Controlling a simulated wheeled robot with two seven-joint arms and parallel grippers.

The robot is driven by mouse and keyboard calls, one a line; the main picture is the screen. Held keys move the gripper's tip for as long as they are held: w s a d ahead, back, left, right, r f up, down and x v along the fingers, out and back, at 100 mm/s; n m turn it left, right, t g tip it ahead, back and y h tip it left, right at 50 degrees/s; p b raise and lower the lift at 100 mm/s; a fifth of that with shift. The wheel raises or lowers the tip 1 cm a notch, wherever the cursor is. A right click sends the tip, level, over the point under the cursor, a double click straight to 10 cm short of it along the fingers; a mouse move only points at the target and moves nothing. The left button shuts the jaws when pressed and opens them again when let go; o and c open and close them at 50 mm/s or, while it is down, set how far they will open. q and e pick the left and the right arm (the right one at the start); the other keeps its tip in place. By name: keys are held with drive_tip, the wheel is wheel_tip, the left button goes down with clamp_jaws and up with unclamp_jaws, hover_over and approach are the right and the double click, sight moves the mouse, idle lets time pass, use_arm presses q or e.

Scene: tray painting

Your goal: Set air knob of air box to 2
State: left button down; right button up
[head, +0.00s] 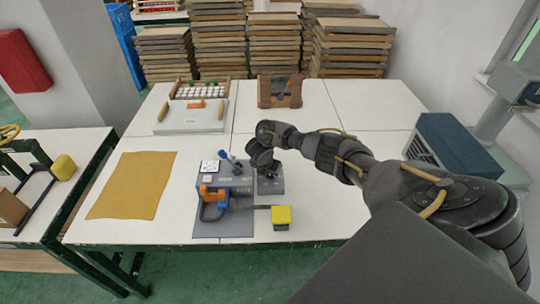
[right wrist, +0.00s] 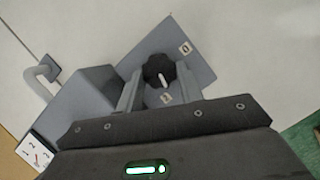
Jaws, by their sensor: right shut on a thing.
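The air box (head: 240,177) is a grey unit on the near part of the table, with a flat grey plate (head: 271,180) at its right side. In the right wrist view, a black air knob (right wrist: 158,70) with a white pointer mark sits on this plate (right wrist: 200,72). One label (right wrist: 185,48) reads like 0; another label (right wrist: 166,98) is too small to read surely. The pointer faces roughly toward the second label. My right gripper (right wrist: 158,84) is shut on the knob, one finger on each side. In the head view my right gripper (head: 264,160) hides the knob.
A yellow cloth (head: 132,185) lies left. A grey tray (head: 190,117) and wooden stand (head: 279,91) stand behind. The table's right side is mostly clear.

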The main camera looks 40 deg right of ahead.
drive_tip(key=shift+w+d+r+m+g+h+p, duration=0.15)
drive_tip(key=shift+m+g+p, duration=0.15)
drive_tip(key=shift+m, duration=0.5)
drive_tip(key=shift+w+a+m+g+h+p, duration=0.15)
drive_tip(key=shift+m+g+p, duration=0.1)
drive_tip(key=shift+m, duration=0.55)
drive_tip(key=shift+d, duration=0.15)
drive_tip(key=o, duration=1)
drive_tip(key=shift+s, duration=0.1)
drive_tip(key=p+v, duration=0.5)
drive_tip(key=v, duration=0.5)
drive_tip(key=shift+r, duration=0.3)
